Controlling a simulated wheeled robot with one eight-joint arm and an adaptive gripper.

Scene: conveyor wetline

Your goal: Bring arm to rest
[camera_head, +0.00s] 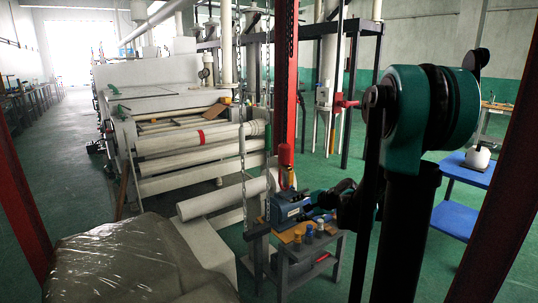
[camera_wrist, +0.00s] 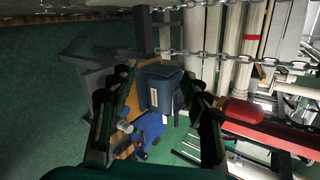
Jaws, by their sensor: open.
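My arm stands at the right of the head view, with its teal joint high and the black links running down. My gripper (camera_wrist: 157,76) shows in the wrist view with its two black fingers spread apart. Nothing is held between them. Beyond the fingers, a dark blue box-like object (camera_wrist: 161,90) sits on a small table with a wooden top (camera_wrist: 124,84). In the head view the same small table (camera_head: 318,243) stands low at centre right, with the blue object (camera_head: 290,207) on it. The gripper's black end (camera_head: 347,197) is near the table in that view, partly hidden by my arm.
Chains (camera_head: 242,120) hang by a red post (camera_head: 285,75). A red hanging piece (camera_head: 286,156) is close to the gripper side. A roller machine (camera_head: 185,140) fills the middle left. A plastic-wrapped load (camera_head: 125,262) is in front. Blue shelving (camera_head: 455,218) stands right. Green floor is open left.

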